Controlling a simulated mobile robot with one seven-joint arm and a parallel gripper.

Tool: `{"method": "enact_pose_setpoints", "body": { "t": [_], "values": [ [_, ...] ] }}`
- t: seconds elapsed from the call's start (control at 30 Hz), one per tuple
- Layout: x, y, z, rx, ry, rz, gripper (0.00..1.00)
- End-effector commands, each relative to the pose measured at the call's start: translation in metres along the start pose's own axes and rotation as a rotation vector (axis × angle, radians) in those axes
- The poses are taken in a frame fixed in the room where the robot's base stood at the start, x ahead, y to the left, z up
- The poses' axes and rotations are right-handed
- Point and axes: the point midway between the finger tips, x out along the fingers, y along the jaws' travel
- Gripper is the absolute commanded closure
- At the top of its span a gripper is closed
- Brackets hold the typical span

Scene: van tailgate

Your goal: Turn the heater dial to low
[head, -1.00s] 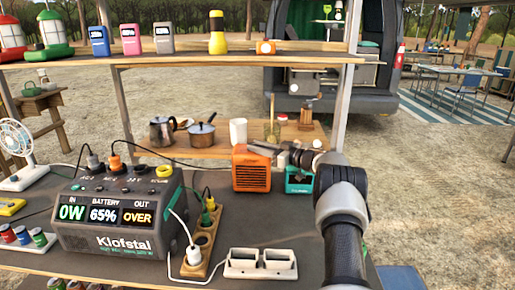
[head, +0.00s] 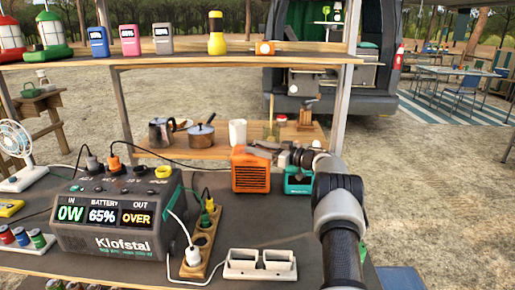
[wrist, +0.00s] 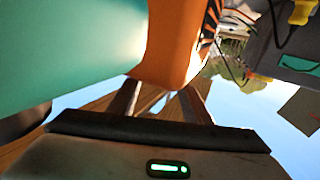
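The heater (head: 251,174) is an orange box with a dark front grille, standing on the dark table right of the power station. Its orange casing also fills the upper middle of the wrist view (wrist: 172,45). My gripper (head: 262,150) is at the heater's top right edge in the head view. In the wrist view its two fingers (wrist: 161,98) are apart, with the near edge of the orange casing at their tips. I cannot tell whether they touch it. I cannot make out the dial or its setting in either view.
A teal device (head: 299,181) stands close right of the heater, under my arm. The grey power station (head: 118,215) shows OVER on its display. A wooden power strip (head: 198,258) and a white double socket (head: 260,265) lie in front. A wooden shelf (head: 200,55) runs above.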

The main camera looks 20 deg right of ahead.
Motion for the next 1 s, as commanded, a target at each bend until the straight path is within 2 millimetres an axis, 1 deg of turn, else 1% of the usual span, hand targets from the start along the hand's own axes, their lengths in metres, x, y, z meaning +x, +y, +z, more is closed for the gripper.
{"method": "enact_pose_setpoints", "body": {
  "t": [0.17, 0.27, 0.37, 0.7, 0.8, 0.9, 1.0],
  "values": [
    [-0.004, 0.0, 0.0, 0.0, -0.001, 0.001, 0.56],
    [-0.014, 0.001, -0.001, 0.001, -0.001, 0.001, 0.56],
    [-0.033, 0.001, -0.002, 0.002, -0.001, 0.003, 0.56],
    [-0.117, 0.001, -0.002, 0.001, -0.001, 0.005, 0.56],
    [-0.138, 0.001, -0.001, 0.001, 0.0, 0.003, 0.56],
    [-0.154, 0.001, -0.001, 0.0, -0.001, 0.002, 0.56],
    [-0.166, 0.001, -0.001, 0.0, -0.001, 0.002, 0.56]
  ]
}}
